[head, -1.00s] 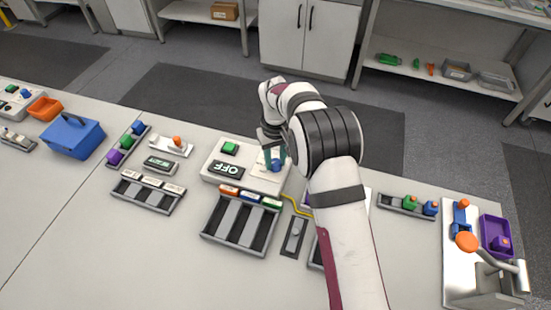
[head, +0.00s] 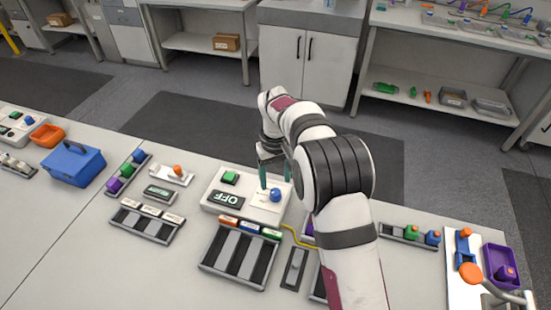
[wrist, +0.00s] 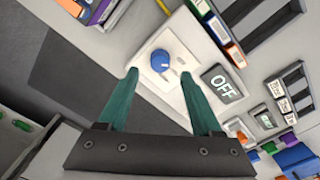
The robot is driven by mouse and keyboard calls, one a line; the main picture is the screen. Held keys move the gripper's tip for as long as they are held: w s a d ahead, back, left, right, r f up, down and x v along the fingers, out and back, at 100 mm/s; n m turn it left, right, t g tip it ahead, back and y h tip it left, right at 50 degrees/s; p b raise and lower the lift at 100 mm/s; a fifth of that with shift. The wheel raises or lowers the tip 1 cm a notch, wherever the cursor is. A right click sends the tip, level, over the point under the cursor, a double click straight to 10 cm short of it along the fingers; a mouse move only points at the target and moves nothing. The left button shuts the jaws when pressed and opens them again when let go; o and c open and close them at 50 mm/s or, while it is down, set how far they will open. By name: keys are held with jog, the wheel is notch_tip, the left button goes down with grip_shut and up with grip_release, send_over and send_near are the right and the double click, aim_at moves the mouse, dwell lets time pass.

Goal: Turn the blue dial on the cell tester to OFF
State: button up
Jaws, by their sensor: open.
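The cell tester (head: 232,203) is a white box on the bench with a green button (head: 229,178), a display reading "OFF" (head: 228,199) and a blue dial (head: 275,195). In the wrist view the blue dial (wrist: 160,60) sits on a pale plate, with a small white mark near its lower edge. The "OFF" display (wrist: 222,84) also shows there. My gripper (head: 275,176) is open, with its teal fingers above and behind the dial, apart from it. In the wrist view my gripper (wrist: 160,75) has nothing between its fingers.
A slotted rack (head: 238,257) with coloured labels stands in front of the tester. A yellow cable (head: 297,238) runs beside it. A blue toolbox (head: 73,165) is at left, a purple bin (head: 500,262) at right.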

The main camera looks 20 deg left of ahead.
aim_at(276, 192)
notch_tip(276, 192, up, 10)
jog(key=shift+r, duration=0.25)
jog(key=s+d+r+m, duration=0.6)
jog(key=s+d, duration=0.4)
jog(key=d, duration=0.4)
jog(key=s+d+f+m+y, duration=0.1)
jog(key=s+d+f+m, duration=0.1)
jog(key=s, duration=0.8)
jog(key=s+d+f+m, duration=0.2)
jog(key=s+d+m, duration=0.3)
jog(key=s, duration=0.6)
jog(key=shift+d+f+y, duration=0.4)
jog(key=shift+d, duration=0.3)
